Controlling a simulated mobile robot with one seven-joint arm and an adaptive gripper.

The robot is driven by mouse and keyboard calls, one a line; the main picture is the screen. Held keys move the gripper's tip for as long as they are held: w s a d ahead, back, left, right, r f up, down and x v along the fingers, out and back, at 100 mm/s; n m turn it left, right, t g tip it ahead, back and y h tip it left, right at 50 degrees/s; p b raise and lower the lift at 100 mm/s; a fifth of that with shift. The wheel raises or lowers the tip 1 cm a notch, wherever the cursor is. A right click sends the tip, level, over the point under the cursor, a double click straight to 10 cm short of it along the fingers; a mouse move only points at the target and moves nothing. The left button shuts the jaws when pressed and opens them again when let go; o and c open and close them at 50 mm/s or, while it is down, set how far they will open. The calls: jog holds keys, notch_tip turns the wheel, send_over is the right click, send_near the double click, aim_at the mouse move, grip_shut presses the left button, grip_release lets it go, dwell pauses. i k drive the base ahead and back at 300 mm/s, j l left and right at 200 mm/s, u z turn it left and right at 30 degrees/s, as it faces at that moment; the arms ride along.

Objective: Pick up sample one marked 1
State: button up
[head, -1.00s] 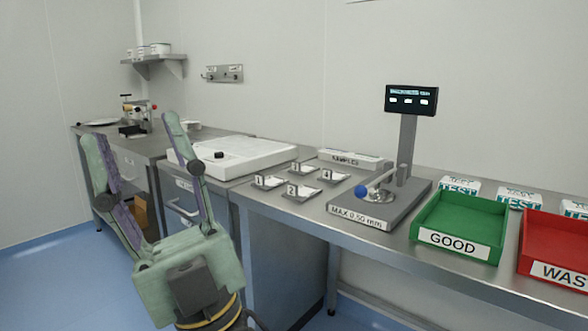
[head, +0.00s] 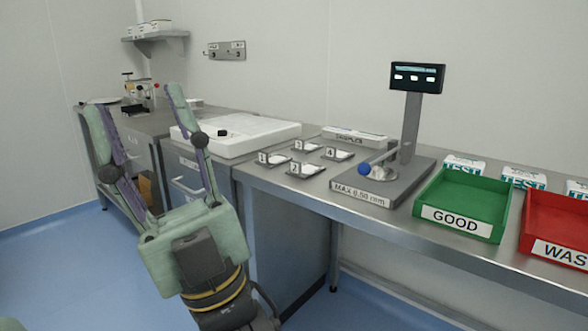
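My gripper (head: 137,130) is at the left of the head view, in front of the bench and left of the samples. Its two fingers point up and stand wide apart, with nothing between them. It touches no sample.
A thickness gauge (head: 368,186) with a blue knob stands right of the samples. Farther right are a green GOOD tray (head: 455,217) and a red WASTE tray (head: 560,250).

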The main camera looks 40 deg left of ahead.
aim_at(272, 160)
jog(key=u, duration=1.25)
jog(key=i+u, duration=0.65)
jog(key=i+l+u, duration=0.1)
jog(key=i+u, duration=0.25)
